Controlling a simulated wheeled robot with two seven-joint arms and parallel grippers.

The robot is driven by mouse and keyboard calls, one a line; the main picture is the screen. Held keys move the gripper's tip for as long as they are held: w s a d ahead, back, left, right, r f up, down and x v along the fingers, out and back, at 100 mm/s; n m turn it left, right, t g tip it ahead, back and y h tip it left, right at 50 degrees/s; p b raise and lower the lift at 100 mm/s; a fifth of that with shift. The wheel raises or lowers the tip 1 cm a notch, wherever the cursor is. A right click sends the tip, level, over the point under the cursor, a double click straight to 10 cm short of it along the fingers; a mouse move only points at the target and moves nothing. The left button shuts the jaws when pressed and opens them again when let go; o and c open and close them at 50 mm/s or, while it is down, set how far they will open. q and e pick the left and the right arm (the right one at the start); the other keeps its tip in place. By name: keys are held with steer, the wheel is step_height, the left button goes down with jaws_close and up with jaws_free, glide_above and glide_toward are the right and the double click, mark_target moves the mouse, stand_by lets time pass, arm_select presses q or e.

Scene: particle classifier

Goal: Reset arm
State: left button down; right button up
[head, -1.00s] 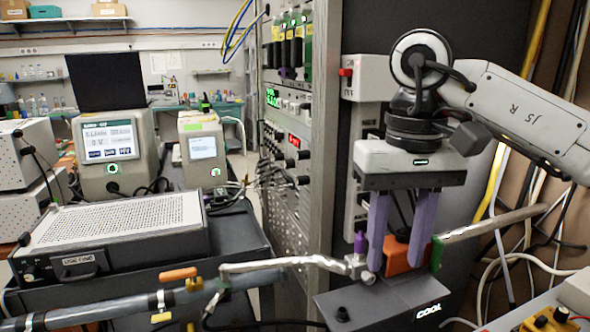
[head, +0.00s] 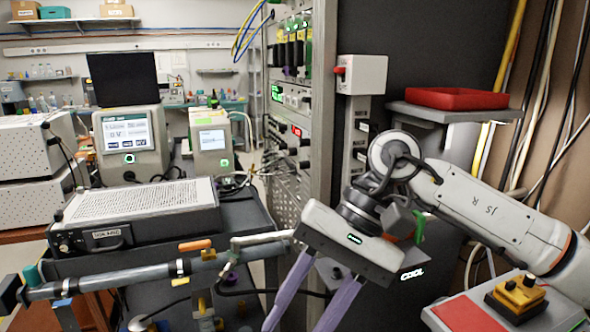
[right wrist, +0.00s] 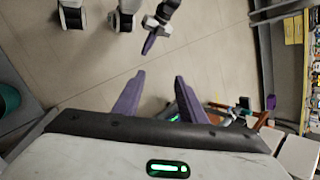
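My right gripper (head: 297,318) hangs in front of the grey apparatus in the head view, tilted, with its purple fingers pointing down and to the left. Its fingers are apart, and the right wrist view also shows the gap between the fingers empty (right wrist: 160,78). Below it there is tiled floor. My left arm does not show in the head view. In the right wrist view a grey and black part with a purple tip (right wrist: 152,42) looks like my left gripper; whether it is open or shut is unclear.
A metal pipe (head: 130,279) with an orange handle (head: 195,245) runs beside the right gripper. A red tray (head: 455,98) sits on a shelf. A yellow and black device (head: 518,297) stands at lower right.

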steer(key=s+a+r+m+g+y, duration=0.1)
steer(key=s+a+r+m+y, duration=0.1)
steer(key=a+m+y, duration=0.45)
steer(key=s+a+r+m+g+y, duration=0.1)
steer(key=s+a+r+m+y, duration=0.1)
steer(key=a+m+y, duration=0.45)
steer(key=w+d+f+m+t+h, duration=0.1)
steer(key=w+d+f+m+t, duration=0.4)
steer(key=m+t, duration=0.8)
steer(key=w+d+f+m+t+h, duration=0.1)
steer(key=w+d+f+m+t, duration=0.45)
steer(key=m, duration=1.25)
steer(key=d+f+m+t+h, duration=0.4)
steer(key=d+f+m+h, duration=0.25)
steer(key=f+m, duration=0.3)
steer(key=s+d+f+m+g+h, duration=0.2)
steer(key=s+d+f+m, duration=0.2)
steer(key=f, duration=0.4)
steer(key=s+d+f+m+g+h, duration=0.3)
steer(key=s+f+m, duration=0.3)
steer(key=s+f, duration=0.3)
steer(key=s+d+f+m+g+h, duration=0.3)
steer(key=s+d+f+m, duration=0.2)
steer(key=f, duration=0.3)
steer(key=shift+s+f, duration=0.35)
steer(key=shift+s, duration=0.45)
steer(key=shift+c, duration=0.9)
